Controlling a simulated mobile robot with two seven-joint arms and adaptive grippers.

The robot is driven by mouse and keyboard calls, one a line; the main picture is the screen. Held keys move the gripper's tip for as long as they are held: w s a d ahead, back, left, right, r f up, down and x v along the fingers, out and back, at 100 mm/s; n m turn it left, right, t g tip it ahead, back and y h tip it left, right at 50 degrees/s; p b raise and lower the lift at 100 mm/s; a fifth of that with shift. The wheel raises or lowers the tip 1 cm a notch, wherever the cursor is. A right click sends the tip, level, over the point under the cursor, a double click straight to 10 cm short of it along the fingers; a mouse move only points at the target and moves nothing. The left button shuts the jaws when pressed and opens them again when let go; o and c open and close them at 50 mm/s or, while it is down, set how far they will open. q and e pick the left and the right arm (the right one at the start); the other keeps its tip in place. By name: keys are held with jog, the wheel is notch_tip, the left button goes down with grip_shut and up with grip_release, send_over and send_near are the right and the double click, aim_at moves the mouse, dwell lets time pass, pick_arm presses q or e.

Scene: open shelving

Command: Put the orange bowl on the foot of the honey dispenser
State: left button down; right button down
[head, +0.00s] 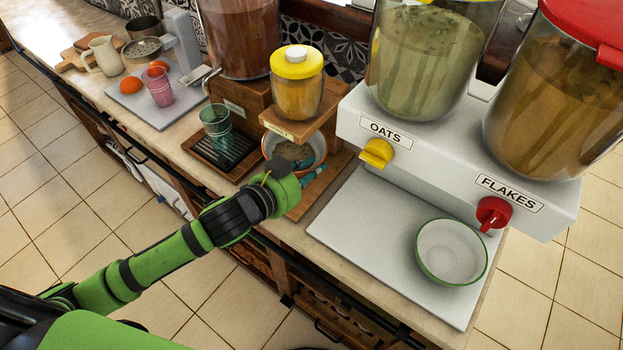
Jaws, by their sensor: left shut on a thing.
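The orange bowl (268,139), orange-rimmed and pale inside, is below the honey dispenser's jar. My left gripper (312,168), with teal fingertips, is shut on the bowl at its near right side. The honey dispenser (297,97) is a yellow-lidded jar on a wooden stand. Its flat wooden foot (322,188) shows to the right of the gripper and under it. The bowl looks to be over or on the foot; my gripper hides its underside, so I cannot tell whether they touch. My right gripper is not in view.
To the right, a white oats-and-flakes dispenser (460,165) has a green-rimmed bowl (452,252) on its base. To the left, a green glass (215,122) stands on a dark drip tray (226,150). Pink glasses (158,88) and an orange fruit (131,85) stand farther left.

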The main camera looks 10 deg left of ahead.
aim_at(311, 194)
pick_arm(q)
notch_tip(311, 194, down, 4)
jog(key=shift+r, duration=0.1)
jog(key=shift+w+p, duration=0.15)
jog(key=shift+p, duration=0.2)
jog(key=shift+f, duration=0.3)
jog(key=shift+f, duration=0.1)
jog(key=shift+f, duration=0.15)
jog(key=c, duration=1.4)
grip_release()
jog(key=shift+o, duration=0.2)
